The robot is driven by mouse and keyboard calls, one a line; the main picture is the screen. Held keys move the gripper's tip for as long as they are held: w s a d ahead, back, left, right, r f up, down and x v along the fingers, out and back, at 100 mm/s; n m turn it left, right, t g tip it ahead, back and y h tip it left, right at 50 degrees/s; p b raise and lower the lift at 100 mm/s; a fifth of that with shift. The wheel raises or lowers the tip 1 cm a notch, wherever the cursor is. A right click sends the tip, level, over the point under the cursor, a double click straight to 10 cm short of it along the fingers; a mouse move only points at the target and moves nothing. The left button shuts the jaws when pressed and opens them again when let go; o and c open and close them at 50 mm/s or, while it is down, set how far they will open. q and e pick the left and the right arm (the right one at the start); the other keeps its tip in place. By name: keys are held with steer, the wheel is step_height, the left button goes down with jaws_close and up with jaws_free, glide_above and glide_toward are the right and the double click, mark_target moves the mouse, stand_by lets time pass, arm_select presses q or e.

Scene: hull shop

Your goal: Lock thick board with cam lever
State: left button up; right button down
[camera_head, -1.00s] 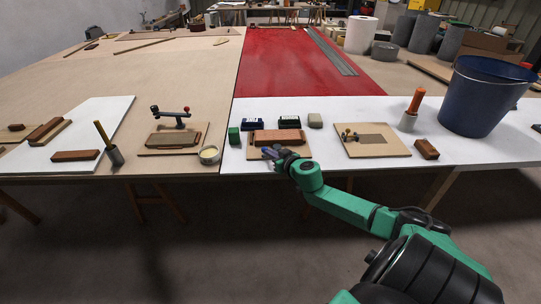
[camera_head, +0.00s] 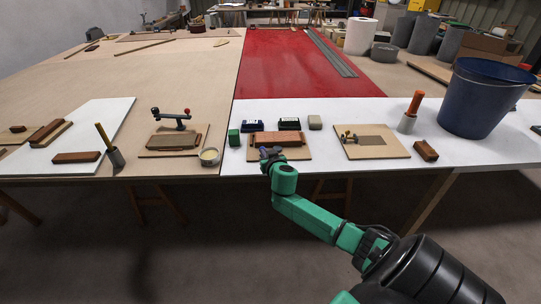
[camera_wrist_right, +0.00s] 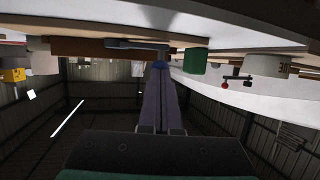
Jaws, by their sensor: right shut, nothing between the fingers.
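The thick brown board (camera_head: 278,138) lies on a pale wooden base (camera_head: 297,154) at the front edge of the white table section. My right gripper (camera_head: 267,152) is at the front left of this base, with its arm coming from the lower right. In the right wrist view its fingers (camera_wrist_right: 160,66) are together and empty, with tips close to a flat grey bar (camera_wrist_right: 137,44), probably the cam lever, in front of the brown board (camera_wrist_right: 88,47). I cannot tell whether they touch. In the head view the gripper hides this bar. My left gripper is not in view.
A green block (camera_head: 233,137) stands just left of the base, with dark boxes (camera_head: 289,124) behind. Right are another fixture (camera_head: 398,150), a brown block (camera_head: 425,150) and a blue bucket (camera_head: 480,100).

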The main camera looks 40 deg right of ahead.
steer(key=m+h+b, duration=0.1)
steer(key=w+m+g+h+b, duration=0.1)
steer(key=b, duration=0.1)
steer(key=w+m+h+b, duration=0.1)
steer(key=shift+w+a+f+g+b, duration=0.2)
steer(key=shift+a+f+g+b, duration=0.1)
steer(key=shift+f+g, duration=0.1)
steer(key=shift+w+d+m+h+b, duration=0.1)
steer(key=shift+w+m+h+b, duration=0.1)
steer(key=shift+m+h+b, duration=0.15)
arm_select(q)
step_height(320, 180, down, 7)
steer(key=b, duration=0.1)
arm_select(e)
steer(key=shift+w+d+r, duration=0.1)
steer(key=shift+w+r, duration=0.2)
steer(key=shift+w, duration=0.15)
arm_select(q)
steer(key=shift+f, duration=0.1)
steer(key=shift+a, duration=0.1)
arm_select(e)
steer(key=shift+r, duration=0.15)
